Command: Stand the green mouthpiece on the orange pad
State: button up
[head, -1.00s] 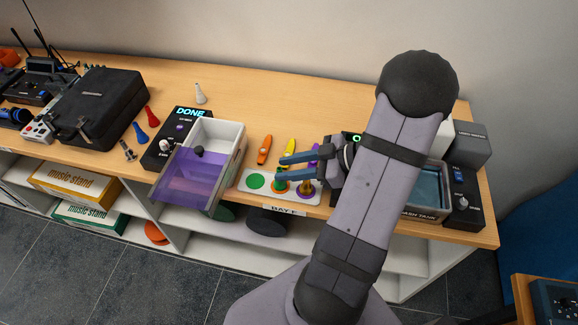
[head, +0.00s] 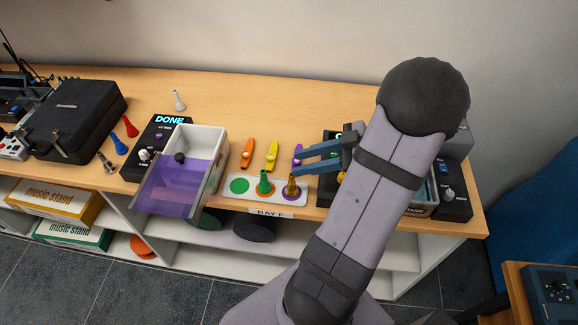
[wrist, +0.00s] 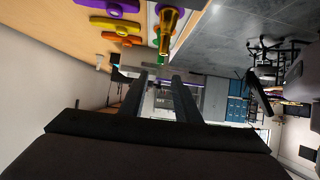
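The green mouthpiece (head: 264,183) stands upright on the orange pad (head: 273,194), the middle pad of a white strip (head: 231,196). A brass-coloured mouthpiece (head: 291,187) stands on the purple pad to its right; it shows large in the wrist view (wrist: 170,30), partly in front of a green shape. My gripper (head: 295,162) is open, its two blue fingers apart with nothing between them. It is right of the green mouthpiece, clear of it, and its fingertips appear above or behind the brass mouthpiece. The open fingers also show in the wrist view (wrist: 160,75).
Orange (head: 248,153), yellow (head: 272,156) and purple kazoos lie behind the strip, the purple one partly hidden by my fingers. A white box (head: 209,140) with a purple-tinted front stands left. The green pad (head: 240,186) is empty. Bench behind the kazoos is clear.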

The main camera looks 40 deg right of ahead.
jog(key=shift+v, duration=1.35)
jog(key=w+d+r+m+t+h+p, duration=0.1)
jog(key=w+r+m+h+p, duration=0.25)
jog(key=w+h, duration=0.45)
jog(key=w+r+m+t+h+p, duration=0.1)
jog(key=w+r+m+h+p, duration=0.25)
jog(key=w, duration=0.75)
jog(key=s+a+f+m+g+y+p, duration=0.25)
jog(key=s+a+g+p, duration=0.6)
jog(key=s+a, duration=1.35)
notch_tip(320, 180, down, 47)
jog(key=g+b, duration=0.2)
jog(key=b, duration=4.7)
jog(key=shift+w+d, duration=0.2)
jog(key=shift+w, duration=0.05)
